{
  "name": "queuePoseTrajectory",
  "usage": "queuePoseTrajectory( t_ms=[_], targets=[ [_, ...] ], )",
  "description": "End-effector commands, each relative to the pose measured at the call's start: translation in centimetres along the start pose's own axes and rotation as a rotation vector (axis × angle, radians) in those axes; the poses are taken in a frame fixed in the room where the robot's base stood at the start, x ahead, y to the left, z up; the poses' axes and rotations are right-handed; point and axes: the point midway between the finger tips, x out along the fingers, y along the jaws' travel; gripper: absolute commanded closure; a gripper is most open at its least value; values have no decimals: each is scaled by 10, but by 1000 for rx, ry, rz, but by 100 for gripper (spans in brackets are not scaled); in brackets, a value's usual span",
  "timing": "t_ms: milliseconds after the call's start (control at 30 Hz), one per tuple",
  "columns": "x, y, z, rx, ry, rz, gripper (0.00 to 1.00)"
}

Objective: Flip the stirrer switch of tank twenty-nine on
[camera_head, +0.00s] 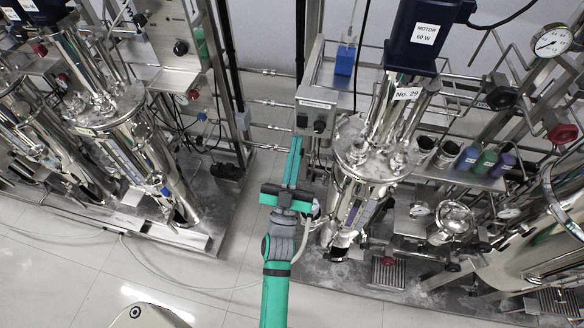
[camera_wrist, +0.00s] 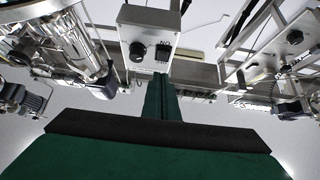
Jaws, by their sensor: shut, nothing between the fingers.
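Tank twenty-nine (camera_head: 352,208) is a shiny steel vessel right of my gripper in the head view, with a "No. 29" label (camera_head: 407,93) on it. Beside it is a grey control box (camera_head: 317,98), which also shows in the wrist view (camera_wrist: 148,18). On its face are a black switch (camera_head: 302,121) and a round black knob (camera_head: 320,126). In the wrist view the switch (camera_wrist: 163,53) is right of the knob (camera_wrist: 137,52). My gripper (camera_head: 296,140) is shut and empty, its tips (camera_wrist: 159,76) close to the switch. Contact and the switch's position cannot be told.
A dark motor (camera_head: 417,32) tops the tank. A pipe rack with bottles (camera_head: 487,162) and a gauge (camera_head: 552,41) stands right. Another skid with steel tanks (camera_head: 125,130) stands left. Bare tiled floor (camera_head: 90,285) lies in front and between the skids.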

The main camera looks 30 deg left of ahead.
Motion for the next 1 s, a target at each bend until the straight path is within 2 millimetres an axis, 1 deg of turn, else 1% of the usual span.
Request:
queuePoseTrajectory(
  t_ms=[33,100,300,733,867,1000],
  targets=[
    [5,0,7,0,-2,-1,100],
    [11,0,14,-1,-3,-1,100],
    [21,0,25,-1,-3,0,100],
    [23,0,28,-1,-4,0,100],
    [27,0,34,-1,-4,1,100],
    [26,0,33,-1,-4,0,100]
  ],
)
